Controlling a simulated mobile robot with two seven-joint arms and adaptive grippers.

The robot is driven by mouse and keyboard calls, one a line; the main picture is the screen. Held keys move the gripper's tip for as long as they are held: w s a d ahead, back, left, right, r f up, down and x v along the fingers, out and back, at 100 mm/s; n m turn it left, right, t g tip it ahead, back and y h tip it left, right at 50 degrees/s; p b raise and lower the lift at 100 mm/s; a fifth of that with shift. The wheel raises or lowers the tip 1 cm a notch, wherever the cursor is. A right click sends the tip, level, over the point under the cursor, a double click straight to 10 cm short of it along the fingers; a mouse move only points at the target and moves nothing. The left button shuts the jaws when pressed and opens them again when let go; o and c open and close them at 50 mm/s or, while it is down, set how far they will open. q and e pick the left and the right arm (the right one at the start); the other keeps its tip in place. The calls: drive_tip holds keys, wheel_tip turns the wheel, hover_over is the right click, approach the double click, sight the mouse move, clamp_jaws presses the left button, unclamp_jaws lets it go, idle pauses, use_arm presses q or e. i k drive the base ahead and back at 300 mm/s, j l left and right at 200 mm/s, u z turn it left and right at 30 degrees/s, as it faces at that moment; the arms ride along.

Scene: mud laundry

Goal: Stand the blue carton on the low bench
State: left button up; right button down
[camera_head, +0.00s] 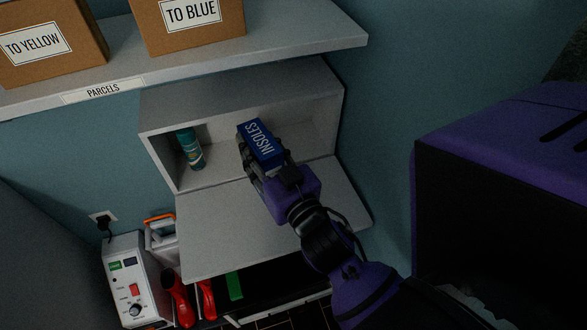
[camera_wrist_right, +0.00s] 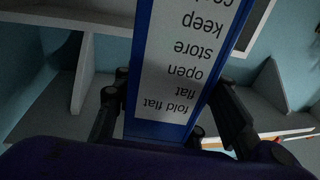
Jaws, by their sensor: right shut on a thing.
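The blue carton (camera_head: 262,143), marked INSOLES, is in my right gripper (camera_head: 261,162). It is at the open front of the grey wall cabinet (camera_head: 334,120), above the lowered flap (camera_head: 220,236). In the right wrist view the blue carton (camera_wrist_right: 180,60) fills the middle, its white text panel upside down. The fingers of my right gripper (camera_wrist_right: 170,105) are on both sides of it. A dark low surface (camera_head: 270,292) below the flap may be the low bench; the flap and my arm hide much of it. My left gripper is not in view.
A teal spray can (camera_head: 190,150) stands in the cabinet's left compartment. Two brown boxes (camera_head: 50,50) (camera_head: 190,28) sit on the PARCELS shelf (camera_head: 290,40) above. Red boots (camera_head: 180,296), a green block (camera_head: 234,287) and a white control box (camera_head: 127,280) are low down.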

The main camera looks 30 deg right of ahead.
sight(291, 267)
drive_tip(key=k+j+z, duration=0.5)
drive_tip(key=k, duration=0.4)
drive_tip(key=j, duration=0.1)
